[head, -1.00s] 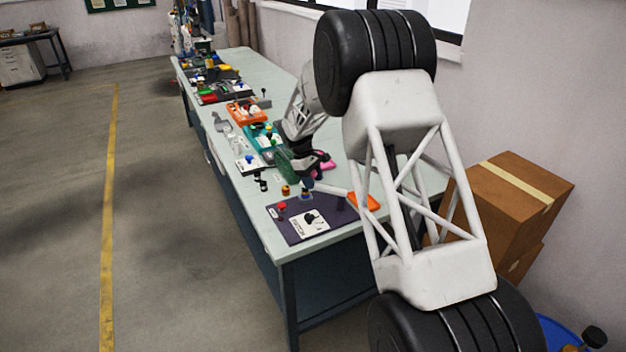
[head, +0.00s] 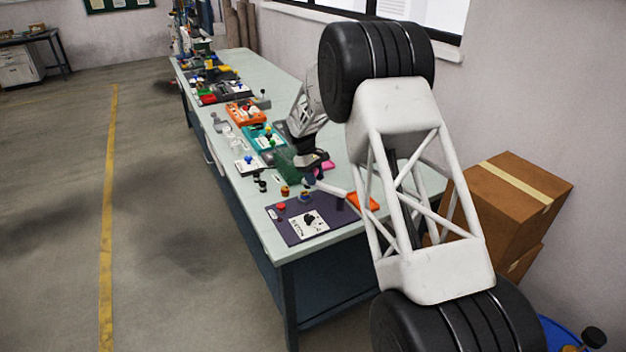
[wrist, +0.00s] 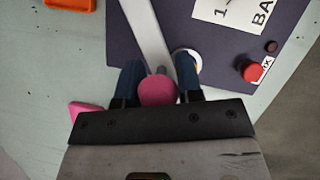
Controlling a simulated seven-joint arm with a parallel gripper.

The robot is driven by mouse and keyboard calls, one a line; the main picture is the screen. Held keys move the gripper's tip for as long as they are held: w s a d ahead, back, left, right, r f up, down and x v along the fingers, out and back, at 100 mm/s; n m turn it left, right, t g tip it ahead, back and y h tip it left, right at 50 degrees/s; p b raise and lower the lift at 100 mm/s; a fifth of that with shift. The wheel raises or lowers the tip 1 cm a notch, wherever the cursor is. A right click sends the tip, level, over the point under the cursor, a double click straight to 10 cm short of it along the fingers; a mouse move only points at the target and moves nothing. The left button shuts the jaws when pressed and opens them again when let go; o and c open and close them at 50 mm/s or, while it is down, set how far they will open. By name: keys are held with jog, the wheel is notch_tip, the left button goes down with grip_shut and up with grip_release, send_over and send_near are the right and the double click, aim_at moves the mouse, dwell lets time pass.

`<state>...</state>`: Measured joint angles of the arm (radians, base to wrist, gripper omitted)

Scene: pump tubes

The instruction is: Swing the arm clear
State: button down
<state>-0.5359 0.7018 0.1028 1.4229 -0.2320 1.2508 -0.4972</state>
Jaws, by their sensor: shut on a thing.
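My gripper (wrist: 158,70) has its two blue fingers on either side of a pink round-topped piece (wrist: 157,90) with a short grey stem, and is shut on it. In the head view my gripper (head: 312,177) is low over the bench, just behind the purple mat. A white bar (wrist: 146,35) runs out from beside the held piece; whether they are joined is hidden. It also shows in the head view (head: 332,189). A round white-rimmed part (wrist: 195,60) is partly hidden behind the right finger.
The purple mat (head: 287,229) bears a printed card (head: 303,226) and a red knob (head: 281,206). An orange tray (head: 372,204) is to the right. Another pink object (wrist: 83,110) lies left of my gripper. Several parts and trays crowd the bench (head: 270,80) farther back.

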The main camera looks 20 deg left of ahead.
jog(key=w+d+m+g+y, duration=0.2)
jog(key=w+d+m, duration=0.5)
jog(key=m, duration=0.5)
jog(key=shift+w+g+y, duration=0.35)
jog(key=shift+g+y, duration=0.05)
jog(key=shift+y, duration=0.4)
jog(key=shift+d, duration=0.2)
jog(key=c, duration=0.9)
grip_release()
jog(key=shift+r, duration=0.15)
jog(key=shift+v, duration=3.8)
